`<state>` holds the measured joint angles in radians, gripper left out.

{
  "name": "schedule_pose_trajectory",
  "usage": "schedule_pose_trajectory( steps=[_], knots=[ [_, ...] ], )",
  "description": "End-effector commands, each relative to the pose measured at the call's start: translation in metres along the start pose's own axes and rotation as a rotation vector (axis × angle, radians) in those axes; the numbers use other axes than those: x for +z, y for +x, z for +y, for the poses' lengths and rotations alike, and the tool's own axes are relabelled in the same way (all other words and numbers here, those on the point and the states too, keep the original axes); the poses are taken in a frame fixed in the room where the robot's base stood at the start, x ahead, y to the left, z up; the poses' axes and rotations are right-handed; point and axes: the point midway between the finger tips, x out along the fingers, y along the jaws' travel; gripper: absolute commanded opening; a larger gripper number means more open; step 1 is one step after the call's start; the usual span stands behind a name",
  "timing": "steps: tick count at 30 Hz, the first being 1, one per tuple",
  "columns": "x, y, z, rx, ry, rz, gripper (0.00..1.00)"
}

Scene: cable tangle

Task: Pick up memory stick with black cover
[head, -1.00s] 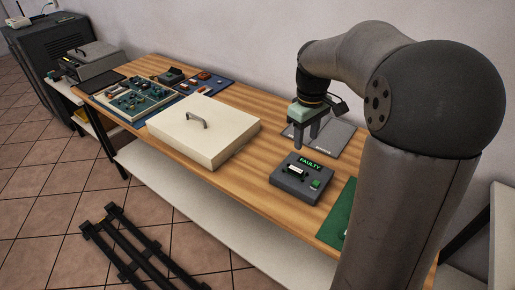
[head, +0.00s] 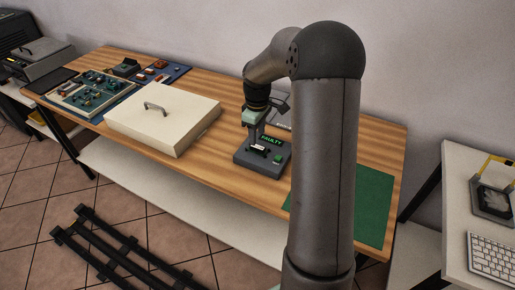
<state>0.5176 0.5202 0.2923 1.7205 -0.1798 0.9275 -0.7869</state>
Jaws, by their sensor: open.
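A dark grey tester box (head: 249,159) with a green lit "FAULTY" display and a green button stands on the wooden bench. A small white and dark piece (head: 259,148) sits on its top; it may be the memory stick with black cover, but it is too small to be sure. My gripper (head: 256,141) is open, pointing down over the tester, its fingers close to this piece. I cannot tell whether they touch it or stand around it.
A cream lidded box (head: 190,117) with a handle stands left of the tester. Beyond it lie a parts tray (head: 98,90) and a blue mat (head: 168,73) with small parts. A green mat (head: 375,210) lies at the right. A keyboard (head: 494,259) is on a side table.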

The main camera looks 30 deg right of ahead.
Motion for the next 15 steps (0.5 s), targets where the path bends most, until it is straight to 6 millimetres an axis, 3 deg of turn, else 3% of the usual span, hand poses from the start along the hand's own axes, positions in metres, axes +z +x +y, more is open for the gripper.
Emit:
schedule_pose_trajectory(
  steps=[10,15],
  knots=[
    [0.002,0.042,-0.001,-0.003,-0.001,-0.002,0.45],
    [0.002,0.053,0.000,0.000,0.001,0.000,0.45]
  ],
)
